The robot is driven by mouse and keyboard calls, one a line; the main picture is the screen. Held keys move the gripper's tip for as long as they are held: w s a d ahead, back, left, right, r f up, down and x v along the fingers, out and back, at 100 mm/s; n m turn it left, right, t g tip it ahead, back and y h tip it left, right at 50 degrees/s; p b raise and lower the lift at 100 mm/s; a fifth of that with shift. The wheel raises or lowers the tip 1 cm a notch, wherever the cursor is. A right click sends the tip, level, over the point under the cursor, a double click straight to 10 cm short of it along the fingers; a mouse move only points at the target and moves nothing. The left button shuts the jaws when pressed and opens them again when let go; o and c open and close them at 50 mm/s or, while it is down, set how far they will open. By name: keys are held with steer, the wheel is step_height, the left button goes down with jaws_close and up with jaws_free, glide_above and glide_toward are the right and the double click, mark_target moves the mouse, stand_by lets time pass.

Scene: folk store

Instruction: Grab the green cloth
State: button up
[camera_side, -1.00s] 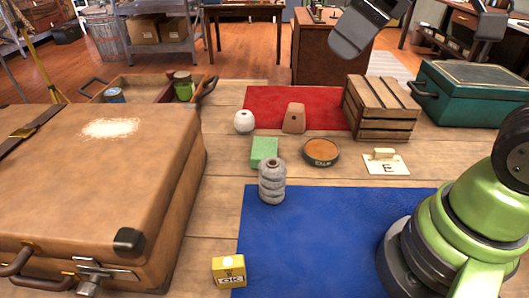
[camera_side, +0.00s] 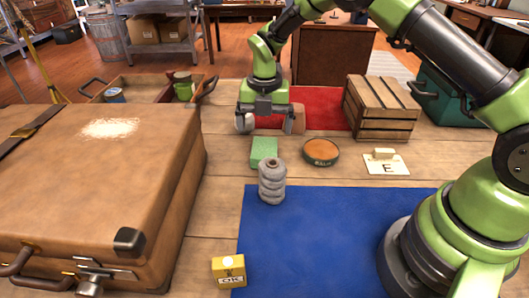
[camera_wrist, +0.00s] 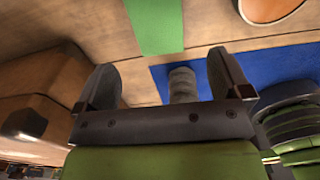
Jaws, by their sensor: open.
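The green cloth (camera_side: 264,152) is a small folded block on the wooden table, just behind the grey stacked spool (camera_side: 271,182). It also shows as a green strip at the top of the wrist view (camera_wrist: 155,25). My gripper (camera_side: 268,122) points down above the table, behind and above the cloth in the side view. Its jaws are apart and empty. In the wrist view my gripper (camera_wrist: 162,62) has its two fingers spread, with the cloth beyond the fingertips and not between them.
A blue mat (camera_side: 320,240) lies in front. The balm tin (camera_side: 320,151) is right of the cloth, the E card (camera_side: 386,166) farther right.

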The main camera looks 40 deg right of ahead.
mark_target(264, 151)
step_height(264, 151, down, 8)
steer(key=shift+a+f, duration=0.1)
steer(key=shift+f, duration=0.15)
steer(key=c, duration=1)
